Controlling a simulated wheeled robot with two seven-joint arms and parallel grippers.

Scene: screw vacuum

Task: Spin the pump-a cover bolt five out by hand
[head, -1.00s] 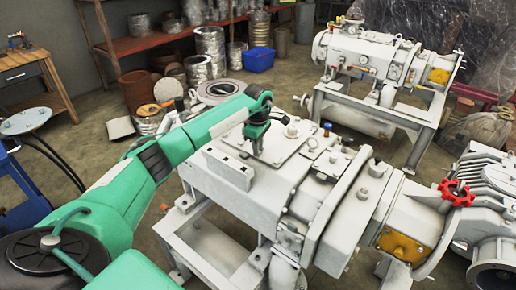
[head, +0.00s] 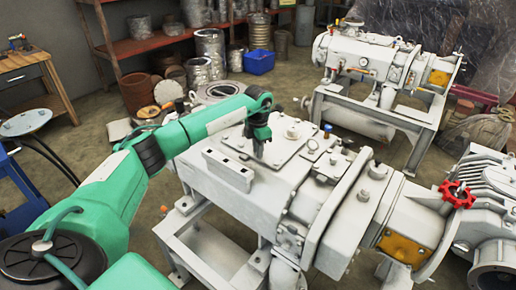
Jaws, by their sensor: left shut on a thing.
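The near pump (head: 228,193), a large white machine on a white frame, stands in the middle of the head view. A flat cover plate (head: 285,150) lies on its top. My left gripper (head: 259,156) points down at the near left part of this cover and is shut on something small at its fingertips. The bolt there is hidden by the fingers, and I cannot tell how far it stands out. A round fitting (head: 292,133) sits on the cover to the right. My right gripper is not in view.
A white block (head: 228,169) sits on the pump top just left of my gripper. A red handwheel (head: 457,194) is at the right. A second pump (head: 380,60) stands behind. Shelves (head: 150,44) and a blue bin (head: 260,62) are at the back.

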